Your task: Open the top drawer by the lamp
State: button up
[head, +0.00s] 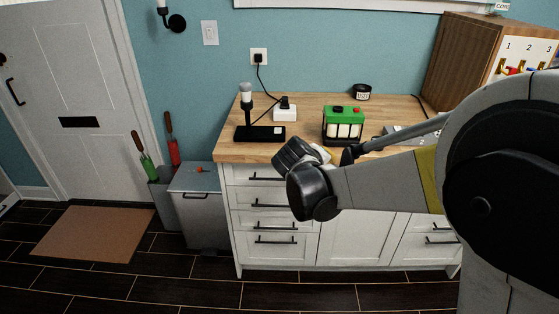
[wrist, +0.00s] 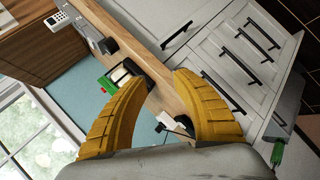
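The lamp (head: 246,98) stands on a black base at the left end of the wooden counter. Below it is a white stack of several drawers. The top drawer (head: 242,173) is closed, with a dark bar handle (head: 267,179); its right part is behind my gripper in the head view. In the wrist view this handle (wrist: 223,93) is right of my right finger, partly hidden by it. My gripper (head: 322,153) is in front of the counter edge, right of the lamp. In the wrist view its yellow fingers (wrist: 158,82) are apart with nothing held between them.
A green-topped rack (head: 343,125) and a black jar (head: 362,92) stand on the counter (head: 305,104). A grey bin (head: 198,205) stands left of the drawers, with garden tools beside it. A wooden key cabinet (head: 465,60) is at the right. The floor before the drawers is clear.

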jog(key=w+a+f+n+t+h, duration=0.1)
jog(key=w+a+f+n+t, duration=0.15)
jog(key=w+a+f, duration=0.55)
jog(key=n+t, duration=0.3)
jog(key=n, duration=0.1)
send_near(277, 180)
jog(key=b+x, duration=0.3)
jog(key=x, duration=0.7)
jog(key=shift+w+f, duration=0.15)
jog(key=shift+w, duration=0.15)
jog(key=shift+c, duration=0.2)
grip_shut()
